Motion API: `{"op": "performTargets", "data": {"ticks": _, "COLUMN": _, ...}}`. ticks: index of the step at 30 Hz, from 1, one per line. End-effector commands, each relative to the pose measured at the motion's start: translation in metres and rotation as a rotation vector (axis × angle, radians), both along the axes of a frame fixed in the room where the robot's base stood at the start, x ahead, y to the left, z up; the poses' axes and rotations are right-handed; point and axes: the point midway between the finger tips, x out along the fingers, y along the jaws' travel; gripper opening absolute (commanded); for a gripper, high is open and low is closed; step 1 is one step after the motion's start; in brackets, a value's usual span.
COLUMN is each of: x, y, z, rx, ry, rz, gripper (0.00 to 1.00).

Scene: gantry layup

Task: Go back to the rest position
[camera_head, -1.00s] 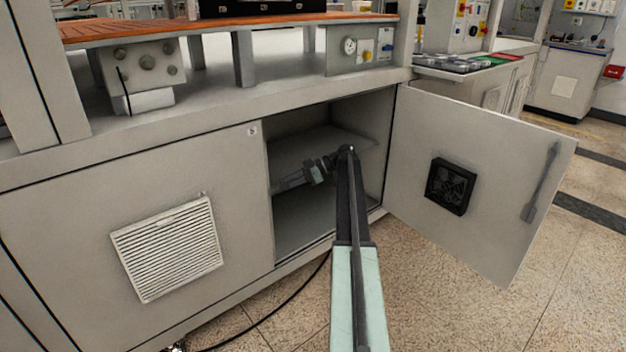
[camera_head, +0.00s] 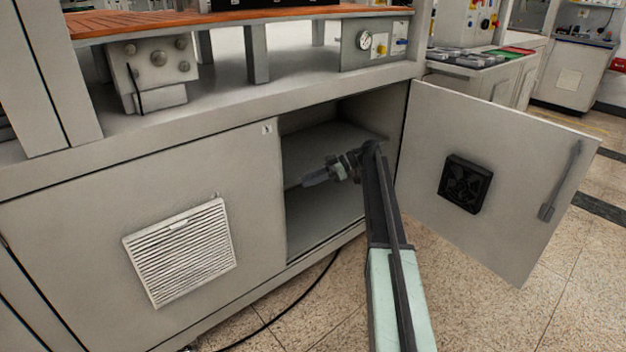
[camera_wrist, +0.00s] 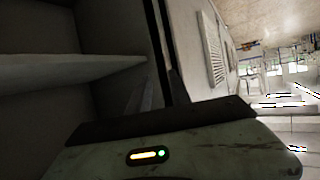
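My gripper (camera_head: 312,179) is in front of the open cabinet bay (camera_head: 325,222), pointing left in the head view. The dark wrist lies across the opening, and the arm comes up from the lower right. I see nothing held in it. In the wrist view, the gripper fingers (camera_wrist: 160,92) show as dim, narrow shapes beyond my wrist housing. A cabinet shelf (camera_wrist: 70,68) is at the left of that view.
The cabinet door (camera_head: 510,185) stands wide open at the right, with a black fan and a handle. The closed left panel has a vent grille (camera_head: 180,252). A worktop edge (camera_head: 250,102) runs above the bay. A black cable (camera_head: 285,312) lies on the floor.

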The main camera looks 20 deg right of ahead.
Motion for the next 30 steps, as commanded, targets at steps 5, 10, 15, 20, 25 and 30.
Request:
{"op": "performTargets", "data": {"ticks": 5, "x": 0.002, "y": 0.011, "z": 0.0, "rx": 0.0, "ry": 0.0, "rz": 0.014, "gripper": 0.25}}
{"op": "performTargets", "data": {"ticks": 10, "x": 0.003, "y": 0.016, "z": 0.0, "rx": 0.0, "ry": 0.0, "rz": 0.019, "gripper": 0.25}}
{"op": "performTargets", "data": {"ticks": 15, "x": -0.021, "y": 0.048, "z": -0.012, "rx": -0.054, "ry": 0.118, "rz": -0.005, "gripper": 0.25}}
{"op": "performTargets", "data": {"ticks": 20, "x": -0.092, "y": 0.116, "z": -0.051, "rx": -0.245, "ry": 0.454, "rz": -0.146, "gripper": 0.25}}
{"op": "performTargets", "data": {"ticks": 25, "x": -0.184, "y": 0.165, "z": -0.089, "rx": -0.496, "ry": 0.776, "rz": -0.43, "gripper": 0.25}}
{"op": "performTargets", "data": {"ticks": 30, "x": -0.25, "y": 0.177, "z": -0.108, "rx": -0.668, "ry": 0.927, "rz": -0.728, "gripper": 0.25}}
